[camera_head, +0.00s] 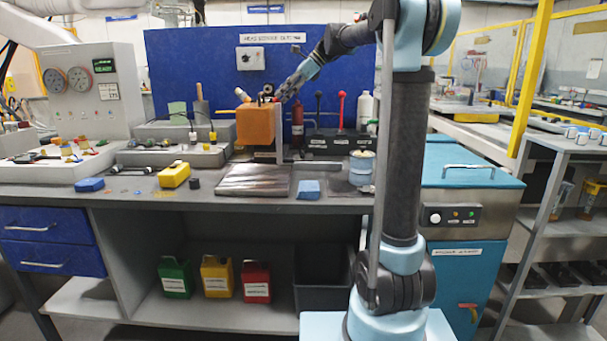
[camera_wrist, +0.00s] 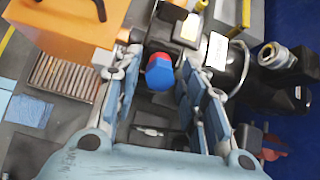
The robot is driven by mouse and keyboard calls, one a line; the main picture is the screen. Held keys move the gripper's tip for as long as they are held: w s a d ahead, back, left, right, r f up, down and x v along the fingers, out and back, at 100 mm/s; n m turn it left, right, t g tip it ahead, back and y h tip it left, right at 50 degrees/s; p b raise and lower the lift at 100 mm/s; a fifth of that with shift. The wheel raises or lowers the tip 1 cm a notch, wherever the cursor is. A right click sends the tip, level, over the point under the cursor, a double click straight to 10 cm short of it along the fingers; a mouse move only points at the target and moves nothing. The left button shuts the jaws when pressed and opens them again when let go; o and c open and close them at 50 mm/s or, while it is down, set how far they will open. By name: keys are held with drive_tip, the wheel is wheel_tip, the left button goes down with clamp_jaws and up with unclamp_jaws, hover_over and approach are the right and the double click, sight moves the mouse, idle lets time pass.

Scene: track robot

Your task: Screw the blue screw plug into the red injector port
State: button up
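The blue screw plug (camera_wrist: 161,78) shows in the wrist view between my two fingers, near their tips. A red part (camera_wrist: 159,59), apparently the injector port, sits directly behind it; whether the plug is threaded in cannot be told. My gripper (camera_wrist: 160,62) is open around the plug, with narrow gaps seeming to remain on both sides. In the head view my gripper (camera_head: 273,94) is small, above and behind an orange box, and its tips are hard to make out. The plug and port cannot be made out there.
The orange box (camera_head: 255,125) stands close to my gripper and also shows at the wrist view's upper left (camera_wrist: 70,28). A dark cylindrical fitting (camera_wrist: 262,85) lies right of my fingers. The bench (camera_head: 120,192) carries a yellow block (camera_head: 174,175) and blue cloths. A blue panel (camera_head: 190,70) stands behind.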

drive_tip(key=n, duration=0.5)
drive_tip(key=shift+n, duration=1.3)
drive_tip(key=shift+n, duration=1.2)
drive_tip(key=n, duration=0.4)
drive_tip(key=shift+n, duration=0.4)
drive_tip(key=n, duration=0.4)
drive_tip(key=shift+n, duration=0.4)
drive_tip(key=shift+c, duration=0.5)
clamp_jaws()
